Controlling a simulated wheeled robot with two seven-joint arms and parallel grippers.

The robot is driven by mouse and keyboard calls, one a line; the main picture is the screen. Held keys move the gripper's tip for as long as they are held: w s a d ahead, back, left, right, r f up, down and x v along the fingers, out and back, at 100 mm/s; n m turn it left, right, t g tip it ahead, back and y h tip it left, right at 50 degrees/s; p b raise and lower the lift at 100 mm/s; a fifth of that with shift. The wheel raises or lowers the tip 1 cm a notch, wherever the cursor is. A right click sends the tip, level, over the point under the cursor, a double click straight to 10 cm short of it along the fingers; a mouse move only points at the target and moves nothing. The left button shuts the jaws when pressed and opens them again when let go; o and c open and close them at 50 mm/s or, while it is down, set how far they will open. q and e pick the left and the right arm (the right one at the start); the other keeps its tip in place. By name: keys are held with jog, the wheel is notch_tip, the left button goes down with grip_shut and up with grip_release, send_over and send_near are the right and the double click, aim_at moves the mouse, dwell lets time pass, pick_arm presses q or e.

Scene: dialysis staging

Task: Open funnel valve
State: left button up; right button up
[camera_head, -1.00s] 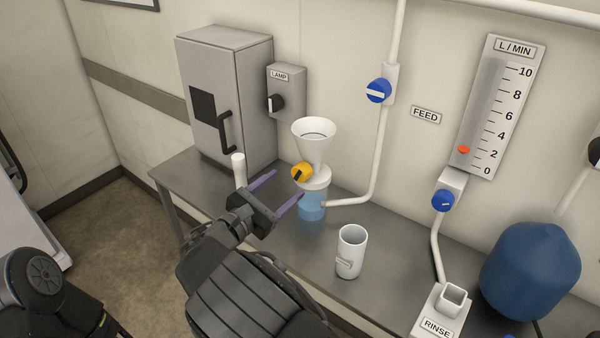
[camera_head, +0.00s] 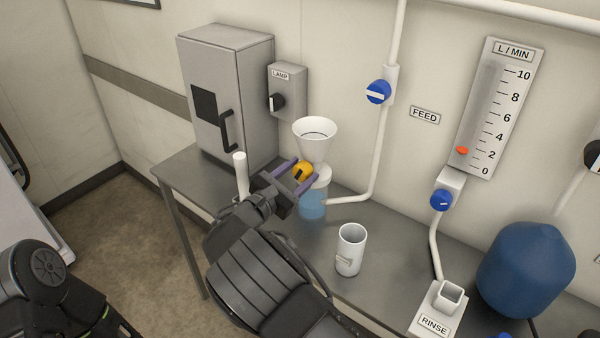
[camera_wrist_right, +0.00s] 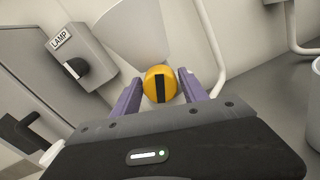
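The funnel (camera_head: 315,140) is white and stands on a light blue base (camera_head: 312,205) on the bench. Its valve is a yellow round knob (camera_head: 302,170) with a black bar, below the cone. In the right wrist view the knob (camera_wrist_right: 160,84) faces me and its bar runs nearly upright. My right gripper (camera_head: 292,171) is open, with its purple fingers on either side of the knob. In the right wrist view gaps show between the fingers (camera_wrist_right: 159,90) and the knob. My left gripper is not in view; part of my left arm shows at the lower left.
A grey cabinet (camera_head: 225,95) and LAMP switch box (camera_head: 288,92) stand behind left. A white post (camera_head: 241,175) is left of my gripper. A white mug (camera_head: 350,250) stands in front right, and a white pipe (camera_head: 378,160) runs right of the funnel. RINSE block (camera_head: 436,312) is farther right.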

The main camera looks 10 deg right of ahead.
jog(key=c, duration=1)
jog(key=n+p, duration=0.1)
jog(key=n, duration=0.1)
jog(key=shift+r+n+p, duration=0.2)
jog(key=shift+n+p, duration=0.1)
jog(key=shift+n, duration=0.1)
jog(key=n, duration=0.2)
jog(key=shift+f+n+p, duration=0.2)
jog(key=shift+n+p, duration=0.1)
jog(key=shift+p, duration=0.1)
jog(key=o, duration=1.4)
jog(key=shift+c, duration=0.2)
jog(key=shift+a, duration=0.15)
jog(key=b+v, duration=0.2)
jog(key=v, duration=0.5)
jog(key=shift+s+a, duration=0.2)
jog(key=shift+s, duration=0.05)
